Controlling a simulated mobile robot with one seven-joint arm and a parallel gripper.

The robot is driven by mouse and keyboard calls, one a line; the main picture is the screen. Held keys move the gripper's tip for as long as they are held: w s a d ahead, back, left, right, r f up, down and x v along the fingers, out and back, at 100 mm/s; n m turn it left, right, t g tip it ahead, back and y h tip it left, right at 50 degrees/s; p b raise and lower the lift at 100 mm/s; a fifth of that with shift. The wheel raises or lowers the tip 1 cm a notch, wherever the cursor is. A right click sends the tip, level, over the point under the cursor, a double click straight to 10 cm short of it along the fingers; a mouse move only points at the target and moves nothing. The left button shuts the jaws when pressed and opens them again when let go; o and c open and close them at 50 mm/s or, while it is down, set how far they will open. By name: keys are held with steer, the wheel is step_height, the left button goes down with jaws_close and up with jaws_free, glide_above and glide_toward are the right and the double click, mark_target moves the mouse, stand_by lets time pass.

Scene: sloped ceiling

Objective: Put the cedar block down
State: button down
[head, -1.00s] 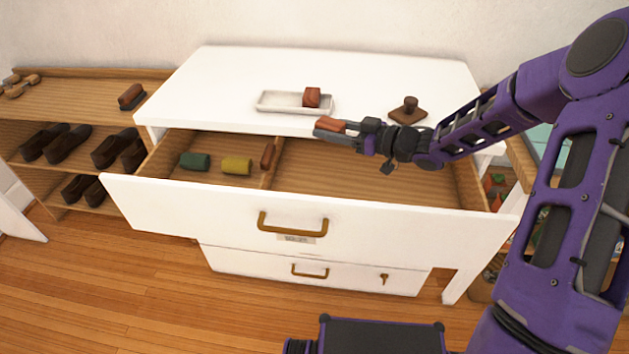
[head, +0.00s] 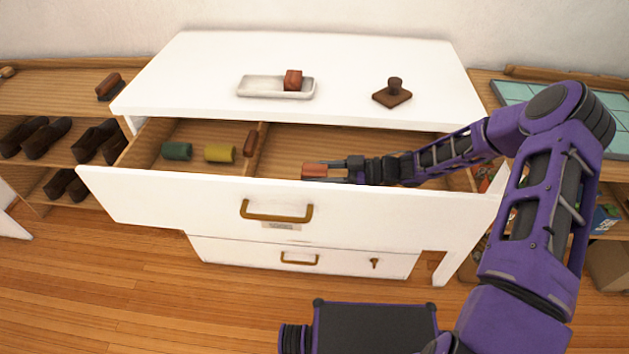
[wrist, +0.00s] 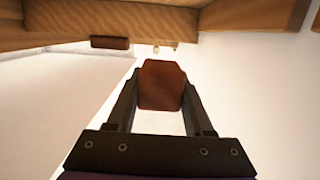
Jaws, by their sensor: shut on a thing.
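My gripper (head: 331,171) is shut on a reddish-brown cedar block (head: 314,170). It holds the block inside the open top drawer (head: 400,200), in the wide right compartment near the front wall. The wrist view shows the block (wrist: 161,84) between the two fingers. I cannot tell whether the block touches the drawer floor. Part of the drawer floor is hidden by my arm and the front wall.
A green roll (head: 177,151), a yellow roll (head: 220,153) and a brown block (head: 250,139) lie in the left compartment, beside the divider (head: 258,160). On the white top, a tray (head: 262,94) holds another reddish block (head: 293,80); a dark knobbed piece (head: 392,96) stands apart.

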step_height(320, 180, down, 3)
steer(key=shift+r, duration=0.2)
steer(key=shift+f+b, duration=0.55)
steer(key=shift+b, duration=0.1)
steer(key=shift+f, duration=0.1)
steer(key=shift+c, duration=1.4)
jaws_free()
